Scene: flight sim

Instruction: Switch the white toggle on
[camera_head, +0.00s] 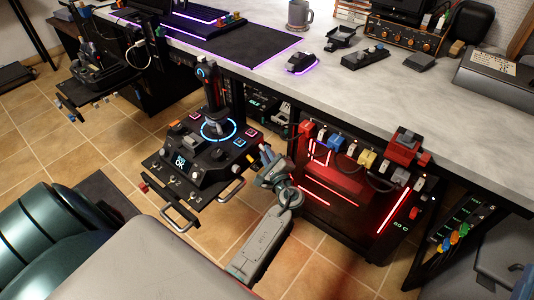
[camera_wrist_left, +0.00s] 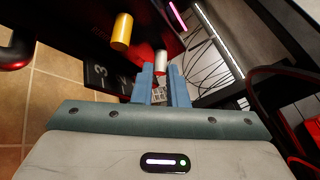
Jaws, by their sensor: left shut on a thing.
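The white toggle (camera_wrist_left: 160,62) shows in the left wrist view as a small white cylinder on a dark panel. The two blue fingers of my left gripper (camera_wrist_left: 161,80) are around it and shut on it. A yellow toggle (camera_wrist_left: 122,32) stands to its left on the same panel. In the head view my left gripper (camera_head: 266,158) is at the right edge of the black flight-stick panel (camera_head: 208,158). I cannot make out the white toggle there; the gripper likely covers it. My right gripper is not in view.
The flight stick (camera_head: 210,85) rises from the panel's back. A silver handle (camera_head: 180,218) sticks out at the panel's front. Right of my gripper, coloured switches (camera_head: 367,158) line the desk's edge above a red-lit case (camera_head: 335,200). The grey desk (camera_head: 420,95) lies behind.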

